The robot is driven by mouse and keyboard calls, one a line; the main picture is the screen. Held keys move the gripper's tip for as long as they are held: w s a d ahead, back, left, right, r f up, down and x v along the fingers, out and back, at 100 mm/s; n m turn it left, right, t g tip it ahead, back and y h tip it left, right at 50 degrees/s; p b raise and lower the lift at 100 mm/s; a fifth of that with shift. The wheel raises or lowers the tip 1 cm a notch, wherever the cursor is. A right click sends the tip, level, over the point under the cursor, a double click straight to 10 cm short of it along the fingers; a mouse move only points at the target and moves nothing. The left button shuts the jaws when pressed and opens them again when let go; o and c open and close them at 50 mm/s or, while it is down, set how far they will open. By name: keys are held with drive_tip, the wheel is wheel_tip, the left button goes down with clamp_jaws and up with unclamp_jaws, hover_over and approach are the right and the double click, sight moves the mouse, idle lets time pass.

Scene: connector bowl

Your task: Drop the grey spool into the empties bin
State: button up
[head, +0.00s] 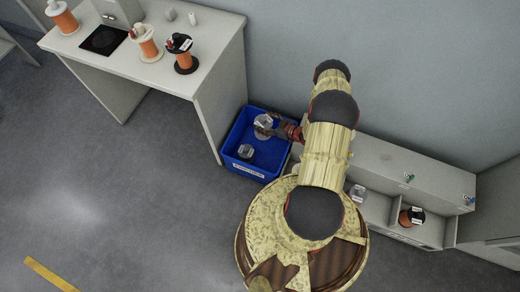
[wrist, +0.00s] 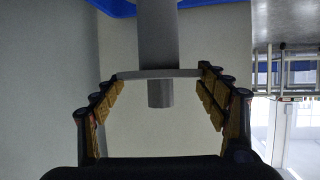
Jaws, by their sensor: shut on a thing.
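The grey spool (head: 264,119) is in my gripper (head: 270,129), over the blue bin (head: 225,152) in the head view. In the wrist view, the grey spool (wrist: 158,35) has a flange seen edge-on, spanning between the two fingers of my gripper (wrist: 158,82). The fingers are shut on that flange. A blue edge shows at the top of the wrist view. The bin stands on the floor with a white label on its front, too small to read. How high the spool is above the bin floor I cannot tell.
Another grey piece (head: 246,151) lies in the bin. A white bench (head: 150,73) left of it carries several orange spools. A low grey shelf unit (head: 400,165) on the right holds a clear-grey spool (head: 358,192) and a dark-topped spool (head: 411,217). Open floor lies front left.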

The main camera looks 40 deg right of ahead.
drive_tip(key=shift+f+b, duration=1.55)
drive_tip(key=shift+f, duration=1.25)
drive_tip(key=o, duration=1.7)
drive_tip(key=shift+o, duration=0.6)
drive_tip(key=v, duration=1.2)
drive_tip(key=shift+a, duration=0.1)
